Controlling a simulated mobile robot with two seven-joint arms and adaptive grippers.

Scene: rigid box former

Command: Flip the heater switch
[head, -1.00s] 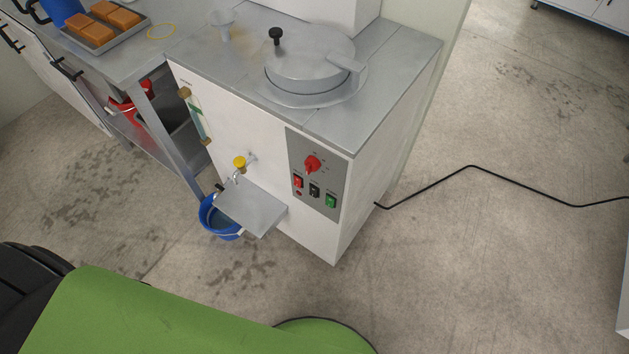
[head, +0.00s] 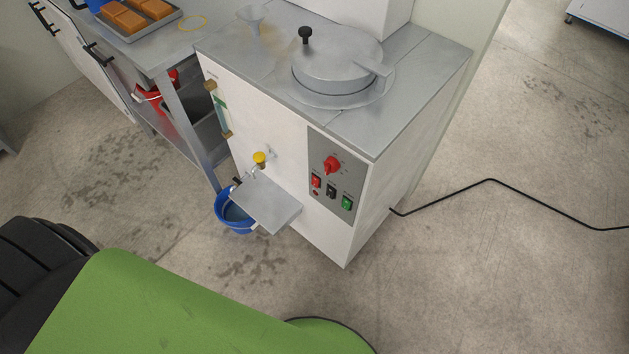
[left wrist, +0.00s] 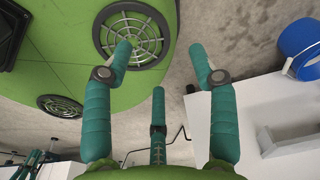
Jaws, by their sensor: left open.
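A white machine (head: 270,150) stands ahead with a grey control panel (head: 325,150) on its front. The panel carries a red rotary knob (head: 331,166) and, below it, a red rocker switch (head: 316,181), a black rocker switch (head: 331,191) and a green rocker switch (head: 347,202). Their labels are too small to read, so I cannot tell which is the heater's. In the left wrist view my left gripper (left wrist: 160,58) is open and empty, its green fingers spread apart, with the floor and my green base behind. Neither gripper shows in the head view.
A metal shelf (head: 268,207) juts from the machine's front below a yellow-handled tap (head: 260,158). A blue bucket (head: 232,214) stands on the floor beneath. A black cable (head: 455,195) runs right across the floor. A metal table (head: 160,50) stands at left.

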